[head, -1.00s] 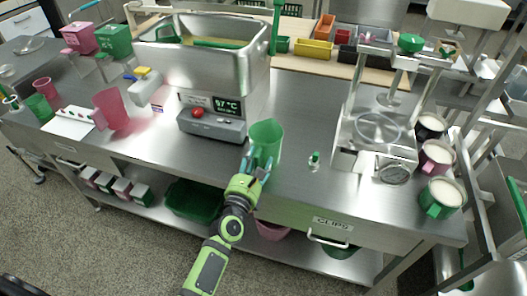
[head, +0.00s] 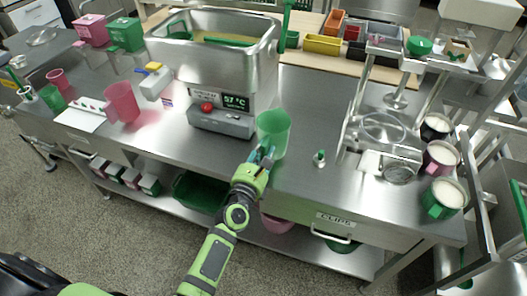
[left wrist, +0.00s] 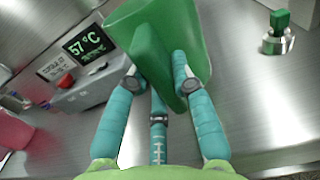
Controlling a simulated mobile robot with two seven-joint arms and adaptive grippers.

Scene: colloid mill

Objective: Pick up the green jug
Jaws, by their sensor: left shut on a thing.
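The green jug (head: 273,132) is in front of the steel mill, to the right of its display, over the steel counter. My left gripper (head: 262,158) is shut on it at its near side. In the left wrist view the jug (left wrist: 160,40) is between my teal fingers (left wrist: 160,85), tilted in the picture, its mouth out of sight. The fingers hide part of its near side. I cannot tell for sure whether its base is clear of the counter. My right gripper is not in view.
The mill (head: 225,110), its display reading 57 °C, stands close behind and left of the jug. Further right are a glass-dish stand (head: 384,130) and several filled mugs. The counter (head: 300,105) behind the jug is bare.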

